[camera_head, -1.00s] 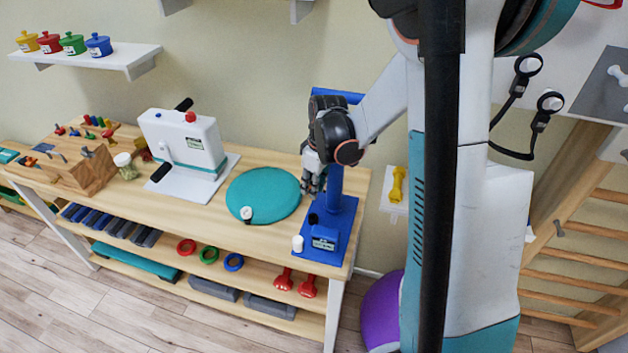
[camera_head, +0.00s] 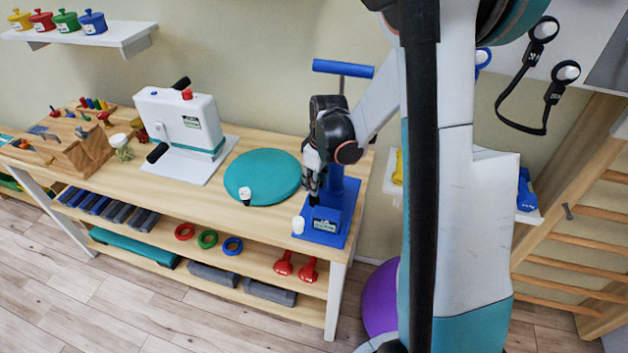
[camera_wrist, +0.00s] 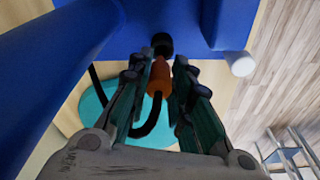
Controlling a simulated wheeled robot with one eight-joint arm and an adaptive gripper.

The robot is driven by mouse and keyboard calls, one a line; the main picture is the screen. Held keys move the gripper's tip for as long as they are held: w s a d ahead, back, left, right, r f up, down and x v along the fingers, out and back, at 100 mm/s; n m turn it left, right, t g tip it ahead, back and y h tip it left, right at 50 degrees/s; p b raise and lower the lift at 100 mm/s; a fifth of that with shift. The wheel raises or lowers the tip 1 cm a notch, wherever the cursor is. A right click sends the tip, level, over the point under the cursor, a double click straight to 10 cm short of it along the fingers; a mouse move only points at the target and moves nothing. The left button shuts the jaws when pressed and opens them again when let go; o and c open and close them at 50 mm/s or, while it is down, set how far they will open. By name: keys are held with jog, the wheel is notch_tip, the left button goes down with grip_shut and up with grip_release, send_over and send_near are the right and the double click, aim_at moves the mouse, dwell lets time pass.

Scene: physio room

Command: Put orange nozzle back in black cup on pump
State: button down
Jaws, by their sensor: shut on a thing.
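The orange nozzle (camera_wrist: 160,78) is between the fingers of my gripper (camera_wrist: 160,72) in the wrist view, with a black hose (camera_wrist: 148,125) curving from its rear. My gripper is shut on it. The nozzle's narrow end points at the black cup (camera_wrist: 162,43) on the blue pump base and looks very close to it; I cannot tell whether they touch. In the head view, my gripper (camera_head: 312,190) is low beside the column of the blue pump (camera_head: 336,208), above the black cup (camera_head: 313,200). The nozzle is hidden there.
A white cylinder (camera_head: 298,225) stands at the pump's front left corner. A teal disc (camera_head: 262,165) lies left of the pump, with a small white-topped item (camera_head: 245,194) on its edge. The pump's T-handle (camera_head: 343,68) rises behind my gripper. The table front (camera_head: 220,217) is mostly clear.

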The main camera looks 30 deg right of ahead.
jog(key=shift+s+d, duration=0.1)
jog(key=shift+s, duration=0.15)
dwell(0.5)
jog(key=shift+f+b, duration=1.4)
jog(key=shift+f, duration=0.05)
dwell(1.2)
jog(key=c, duration=1.4)
grip_release()
jog(key=shift+o, duration=0.4)
jog(key=shift+r+p, duration=2.35)
jog(key=shift+r, duration=1.2)
